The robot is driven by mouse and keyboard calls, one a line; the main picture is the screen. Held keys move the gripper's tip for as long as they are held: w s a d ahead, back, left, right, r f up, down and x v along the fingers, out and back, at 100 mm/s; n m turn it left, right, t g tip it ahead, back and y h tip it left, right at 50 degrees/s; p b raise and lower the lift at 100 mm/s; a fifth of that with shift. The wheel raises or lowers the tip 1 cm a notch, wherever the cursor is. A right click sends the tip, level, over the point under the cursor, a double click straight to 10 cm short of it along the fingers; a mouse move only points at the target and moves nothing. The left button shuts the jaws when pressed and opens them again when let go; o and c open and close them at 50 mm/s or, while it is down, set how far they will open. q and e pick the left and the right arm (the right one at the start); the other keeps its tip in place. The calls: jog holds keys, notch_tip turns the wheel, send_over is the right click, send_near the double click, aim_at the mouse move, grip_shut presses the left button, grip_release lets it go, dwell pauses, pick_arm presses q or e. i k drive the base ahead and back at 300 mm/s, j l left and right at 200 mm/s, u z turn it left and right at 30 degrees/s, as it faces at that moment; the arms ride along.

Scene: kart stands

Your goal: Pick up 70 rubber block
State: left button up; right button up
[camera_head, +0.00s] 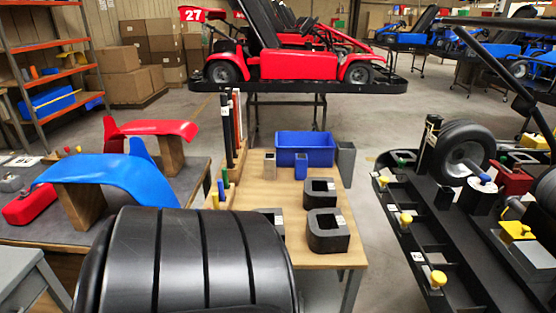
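Dark grey, ring-like blocks with small white labels lie on the wooden table (262,198). One block (321,188) is near the middle of the table, and another (328,236) is at its front right. A third dark block (274,212) is at the left, partly hidden behind a large black ribbed form. The labels are too small to read, so I cannot tell which block is the 70 one. Neither of my grippers is in view.
Upright rods (226,130) line the left edge. A large black ribbed form (190,262) fills the front left.

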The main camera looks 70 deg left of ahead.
aim_at(319, 194)
jog(key=u, duration=1.7)
jog(key=i+j+u, duration=0.15)
jog(key=u, duration=0.3)
